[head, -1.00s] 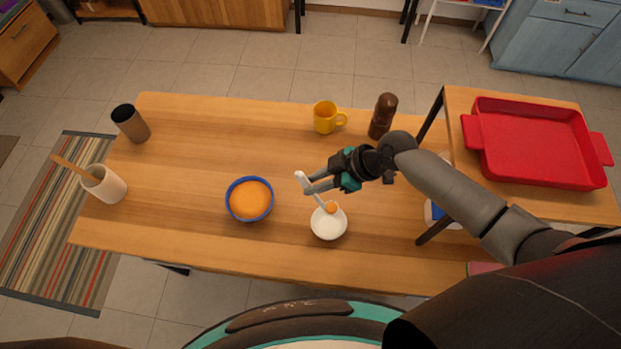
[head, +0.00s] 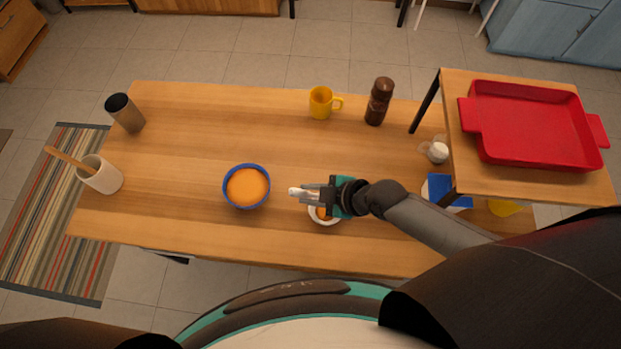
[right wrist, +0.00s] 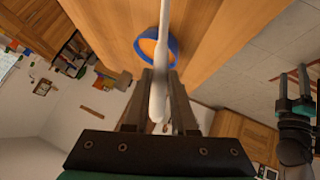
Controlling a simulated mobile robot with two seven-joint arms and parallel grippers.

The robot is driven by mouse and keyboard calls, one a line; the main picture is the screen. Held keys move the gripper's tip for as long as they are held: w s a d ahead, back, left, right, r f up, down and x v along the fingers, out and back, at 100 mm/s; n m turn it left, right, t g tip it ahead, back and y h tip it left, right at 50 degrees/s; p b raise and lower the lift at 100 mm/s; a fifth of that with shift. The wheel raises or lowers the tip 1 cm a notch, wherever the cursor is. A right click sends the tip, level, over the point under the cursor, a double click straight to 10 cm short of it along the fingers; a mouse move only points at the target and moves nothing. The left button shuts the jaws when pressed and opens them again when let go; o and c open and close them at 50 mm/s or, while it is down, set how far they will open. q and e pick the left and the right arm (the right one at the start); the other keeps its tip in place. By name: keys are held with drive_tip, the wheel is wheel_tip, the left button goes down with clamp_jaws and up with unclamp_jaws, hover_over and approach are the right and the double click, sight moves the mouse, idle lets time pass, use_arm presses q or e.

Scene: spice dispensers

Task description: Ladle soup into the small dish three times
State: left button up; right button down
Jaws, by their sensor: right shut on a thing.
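The blue bowl (head: 246,186) holds orange soup and stands left of my right gripper; its blue rim also shows in the right wrist view (right wrist: 143,42). My right gripper (head: 311,195) is shut on the white ladle (head: 294,192), whose handle runs between the fingers in the right wrist view (right wrist: 159,85). The gripper is over the small white dish (head: 325,222) and hides much of it. Some orange shows at the dish; whether it lies in the dish or the ladle is unclear. My left gripper (right wrist: 294,88) shows only in the right wrist view, with its fingers apart.
A yellow mug (head: 320,103) and a brown pepper mill (head: 379,101) stand behind. A raised shelf at right bears a red baking dish (head: 530,120), with small items beneath. A utensil holder (head: 101,175) and a dark-topped canister (head: 126,113) stand at left. The table's middle is clear.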

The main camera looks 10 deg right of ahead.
drive_tip(key=s+a+f+n+t+b, duration=0.2)
drive_tip(key=s+f+n+t+b, duration=0.3)
drive_tip(key=s+f+t+b, duration=0.4)
drive_tip(key=b, duration=0.7)
drive_tip(key=shift+s+a+f+n+t, duration=0.2)
drive_tip(key=shift+a+n+t, duration=0.1)
drive_tip(key=shift+a, duration=0.1)
idle(0.8)
drive_tip(key=shift+r, duration=0.1)
idle(0.8)
